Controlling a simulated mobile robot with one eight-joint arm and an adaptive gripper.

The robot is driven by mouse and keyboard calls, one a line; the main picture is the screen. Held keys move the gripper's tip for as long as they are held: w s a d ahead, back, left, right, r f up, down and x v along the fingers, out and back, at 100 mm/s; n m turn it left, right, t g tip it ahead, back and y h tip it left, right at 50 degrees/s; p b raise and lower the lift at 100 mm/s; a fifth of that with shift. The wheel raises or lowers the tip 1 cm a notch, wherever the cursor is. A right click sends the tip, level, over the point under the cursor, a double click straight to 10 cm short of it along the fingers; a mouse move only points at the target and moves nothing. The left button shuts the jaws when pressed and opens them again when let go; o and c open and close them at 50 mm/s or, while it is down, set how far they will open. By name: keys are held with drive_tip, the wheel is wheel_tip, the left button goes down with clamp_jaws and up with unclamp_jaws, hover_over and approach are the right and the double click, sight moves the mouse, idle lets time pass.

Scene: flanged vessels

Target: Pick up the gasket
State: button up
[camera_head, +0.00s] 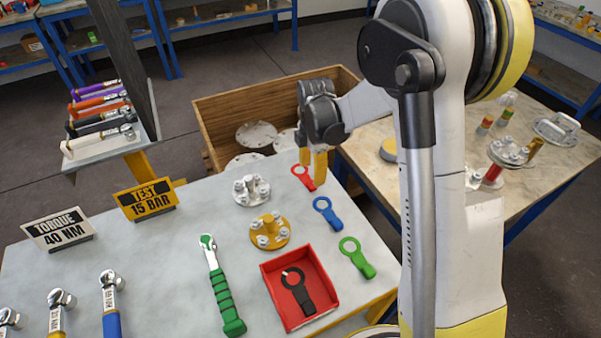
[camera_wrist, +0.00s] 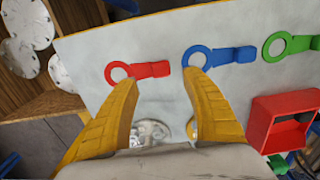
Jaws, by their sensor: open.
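Several ring-shaped gaskets with handle tabs lie on the light table. A red gasket (camera_head: 304,178) lies near the table's far edge and also shows in the wrist view (camera_wrist: 150,69). A blue gasket (camera_head: 327,215) lies nearer and to its right; it also shows in the wrist view (camera_wrist: 230,55). A green gasket (camera_head: 356,257) lies nearer still. A black gasket (camera_head: 298,291) lies in a red tray (camera_head: 269,292). My gripper (camera_head: 313,168) is open and empty above the table by the red gasket. In the wrist view its yellow fingers (camera_wrist: 160,78) point towards the red and blue gaskets.
A silver flange (camera_head: 251,190) and a yellow flange (camera_head: 270,231) with bolts stand left of the gaskets. A green-handled wrench (camera_head: 222,290) lies further left. A wooden crate (camera_head: 215,108) with discs stands beyond the table. A second table (camera_head: 365,150) stands at right.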

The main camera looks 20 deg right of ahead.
sight(312, 184)
wheel_tip(312, 184, down, 6)
drive_tip(key=b, duration=0.3)
drive_tip(key=shift+s+r, duration=0.1)
drive_tip(key=c, duration=1.1)
